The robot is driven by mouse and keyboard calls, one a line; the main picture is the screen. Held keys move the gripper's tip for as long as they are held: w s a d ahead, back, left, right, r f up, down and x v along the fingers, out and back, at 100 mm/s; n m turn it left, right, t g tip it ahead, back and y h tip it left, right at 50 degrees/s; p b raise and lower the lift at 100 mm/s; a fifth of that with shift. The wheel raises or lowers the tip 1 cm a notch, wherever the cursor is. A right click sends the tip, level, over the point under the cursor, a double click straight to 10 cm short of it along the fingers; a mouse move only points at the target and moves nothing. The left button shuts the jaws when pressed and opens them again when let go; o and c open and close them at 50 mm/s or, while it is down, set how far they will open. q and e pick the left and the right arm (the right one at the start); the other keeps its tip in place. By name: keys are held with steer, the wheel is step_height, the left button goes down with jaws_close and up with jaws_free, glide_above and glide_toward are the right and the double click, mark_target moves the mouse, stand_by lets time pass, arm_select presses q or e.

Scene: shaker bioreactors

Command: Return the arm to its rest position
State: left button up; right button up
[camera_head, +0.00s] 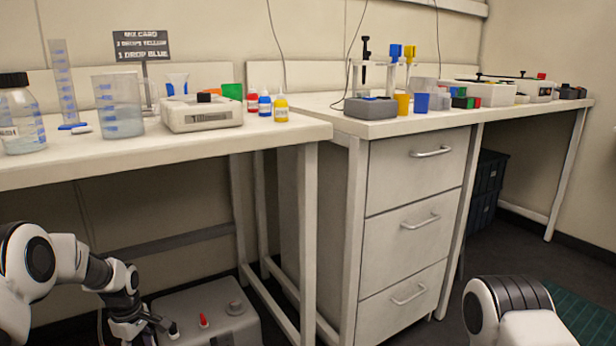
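My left arm (65,265) comes in from the left, low in front of the left bench. Its dark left gripper (152,330) hangs down beside the grey box under the bench, at the bottom edge of the view. The fingers are small and partly cut off, so I cannot tell whether they are open or shut. I see nothing clearly held. My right arm (510,308) shows only as a white and black link at the bottom right. The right gripper is outside the view.
The left bench (280,133) carries beakers, a bottle, a white device (202,113) and dropper bottles (281,108). The grey box (212,308) with a red knob is below it. A drawer cabinet (415,215) stands in the middle. Dark floor is clear before the drawers' right side.

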arm_select(q)
steer(key=s+d+r+m+p, duration=0.4)
steer(key=s+r+p, duration=0.4)
steer(key=s+p, duration=0.4)
steer(key=s+d+r+m+p, duration=0.5)
steer(key=s+r+p, duration=0.3)
steer(key=s+p, duration=0.4)
steer(key=s+d+r+m+p, duration=0.5)
steer(key=s+r+p, duration=0.3)
steer(key=s+p, duration=0.4)
steer(key=shift+s+m+p, duration=0.15)
steer(key=shift+m+p, duration=0.35)
steer(key=shift+p, duration=0.3)
arm_select(e)
step_height(320, 180, up, 39)
steer(key=w, duration=0.1)
steer(key=shift+f, duration=0.1)
